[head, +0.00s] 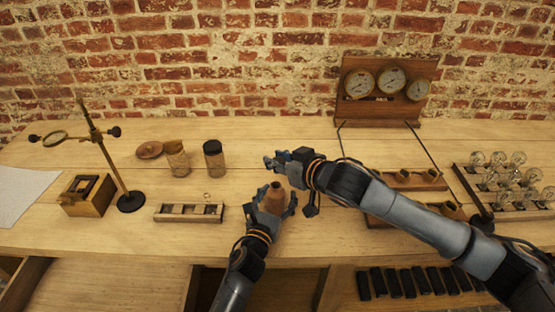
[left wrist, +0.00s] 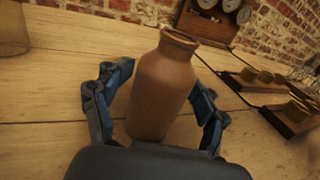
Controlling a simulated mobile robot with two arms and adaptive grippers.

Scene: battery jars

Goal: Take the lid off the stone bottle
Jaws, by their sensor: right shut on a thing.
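The brown stone bottle (head: 275,198) stands on the table's front part, and it also shows in the left wrist view (left wrist: 163,92). Its rim and mouth are bare there, with no lid on it. My left gripper (head: 273,206) has one finger on each side of the bottle; the fingers (left wrist: 162,95) are close to its sides, and I cannot tell whether they press on it. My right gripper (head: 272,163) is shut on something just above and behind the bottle. What it holds is too small and hidden to make out.
Two jars (head: 178,160) (head: 214,158) and a round brown lid (head: 149,150) lie behind left. A wooden rack (head: 190,213), magnifier stand (head: 131,201) and box (head: 87,196) are left. Bulbs (head: 505,180) and a gauge board (head: 385,110) are right. The table's front edge is near.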

